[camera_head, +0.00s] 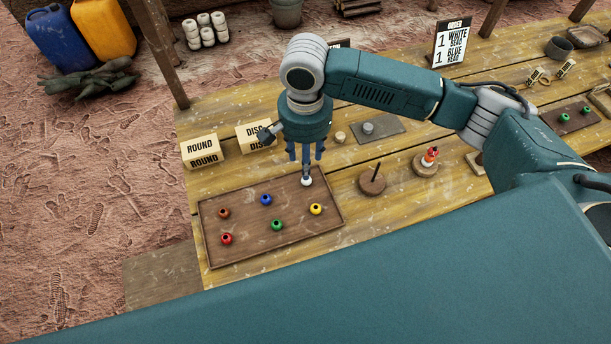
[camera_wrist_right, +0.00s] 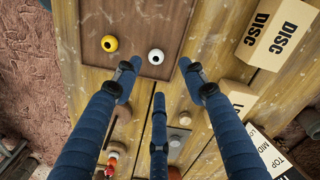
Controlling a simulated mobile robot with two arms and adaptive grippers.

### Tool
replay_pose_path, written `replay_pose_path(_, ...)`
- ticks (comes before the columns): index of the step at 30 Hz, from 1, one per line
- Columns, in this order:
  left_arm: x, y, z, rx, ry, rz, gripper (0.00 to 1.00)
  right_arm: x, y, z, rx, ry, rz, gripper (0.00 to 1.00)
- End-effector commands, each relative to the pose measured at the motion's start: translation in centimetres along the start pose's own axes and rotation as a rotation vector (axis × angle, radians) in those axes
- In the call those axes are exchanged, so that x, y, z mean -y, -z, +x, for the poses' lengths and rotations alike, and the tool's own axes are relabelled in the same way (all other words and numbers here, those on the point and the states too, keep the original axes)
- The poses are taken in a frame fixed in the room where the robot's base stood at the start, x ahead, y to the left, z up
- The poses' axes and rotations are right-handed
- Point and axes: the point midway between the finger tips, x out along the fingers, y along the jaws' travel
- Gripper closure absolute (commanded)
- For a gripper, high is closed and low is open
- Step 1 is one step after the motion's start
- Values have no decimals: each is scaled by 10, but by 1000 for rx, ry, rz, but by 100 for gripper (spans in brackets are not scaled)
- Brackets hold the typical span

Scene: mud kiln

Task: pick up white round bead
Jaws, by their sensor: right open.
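The white round bead (camera_head: 306,181) lies at the far right corner of a brown wooden tray (camera_head: 248,226). In the right wrist view the white bead (camera_wrist_right: 156,56), with its dark hole, lies just ahead of the fingertips. My right gripper (camera_head: 306,158) hangs above the bead, pointing down. In the right wrist view my right gripper (camera_wrist_right: 160,75) has its blue fingers spread, with nothing between them. The fingers appear apart from the bead. My left gripper is not in view.
The tray also holds a yellow bead (camera_head: 316,209), a blue bead (camera_head: 265,199), a green bead (camera_head: 277,225), and red and brown ones. ROUND (camera_head: 201,151) and DISC (camera_head: 252,135) blocks stand behind. A peg stand (camera_head: 372,182) is right of the tray.

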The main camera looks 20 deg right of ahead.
Motion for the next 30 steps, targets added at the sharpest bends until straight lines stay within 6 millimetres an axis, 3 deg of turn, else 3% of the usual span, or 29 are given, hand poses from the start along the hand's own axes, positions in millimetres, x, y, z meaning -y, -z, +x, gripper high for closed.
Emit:
replay_pose_path(8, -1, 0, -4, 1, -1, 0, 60, -1, -1, 25, -1, 1, -1, 58)
replay_pose_path(18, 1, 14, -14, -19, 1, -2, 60, -6, -6, 69, -1, 2, -3, 58)
replay_pose_path(26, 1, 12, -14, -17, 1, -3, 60, -5, -5, 73, -1, 4, -4, 58)
replay_pose_path(30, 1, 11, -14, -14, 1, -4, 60, -5, -5, 73, -1, 4, -4, 84)
